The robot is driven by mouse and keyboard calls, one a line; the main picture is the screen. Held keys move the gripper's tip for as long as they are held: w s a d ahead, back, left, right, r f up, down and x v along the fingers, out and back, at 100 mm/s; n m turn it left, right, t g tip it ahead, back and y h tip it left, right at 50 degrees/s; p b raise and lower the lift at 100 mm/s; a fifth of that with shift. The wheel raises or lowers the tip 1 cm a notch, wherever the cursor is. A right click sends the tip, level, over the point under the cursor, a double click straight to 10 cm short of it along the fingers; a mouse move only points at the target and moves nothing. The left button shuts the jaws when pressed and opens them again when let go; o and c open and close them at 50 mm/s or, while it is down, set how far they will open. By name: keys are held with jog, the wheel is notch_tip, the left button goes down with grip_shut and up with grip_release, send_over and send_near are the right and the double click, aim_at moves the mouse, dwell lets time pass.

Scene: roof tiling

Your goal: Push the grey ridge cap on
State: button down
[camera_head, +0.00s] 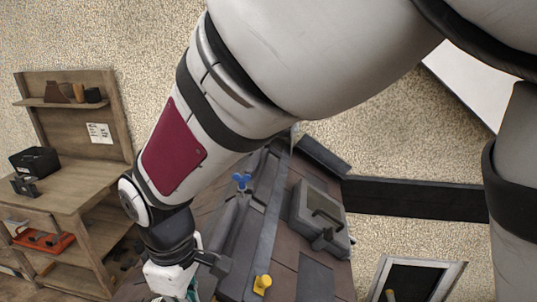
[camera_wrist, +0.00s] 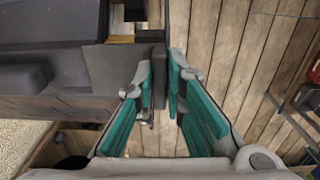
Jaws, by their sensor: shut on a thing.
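My gripper (camera_wrist: 160,76) is shut in the wrist view, with its teal fingers on either side of a narrow dark grey upright piece. This piece looks like part of the grey ridge cap (camera_wrist: 160,88), but its full outline cannot be made out. In the head view the roof's ridge, with a long grey strip (camera_head: 262,232), runs away from me. My gripper is low in that view, at the left side of the roof, partly cut off by the bottom edge; its fingertips are hardly visible there.
A blue knob (camera_head: 241,181) and a yellow knob (camera_head: 262,284) stand on the roof. A grey roof window (camera_head: 325,207) is to the right. A wooden workbench (camera_head: 75,195) stands at the left. My arm covers much of the head view. Wooden floorboards (camera_wrist: 240,60) show below the gripper.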

jog(key=shift+w, duration=0.3)
dwell(0.4)
jog(key=shift+w, duration=0.35)
jog(key=shift+w+d, duration=0.1)
jog(key=shift+w, duration=0.45)
dwell(1.0)
jog(key=c, duration=1.6)
grip_release()
jog(key=shift+o, duration=0.2)
jog(key=shift+r+p, duration=1.2)
jog(key=shift+r, duration=1.8)
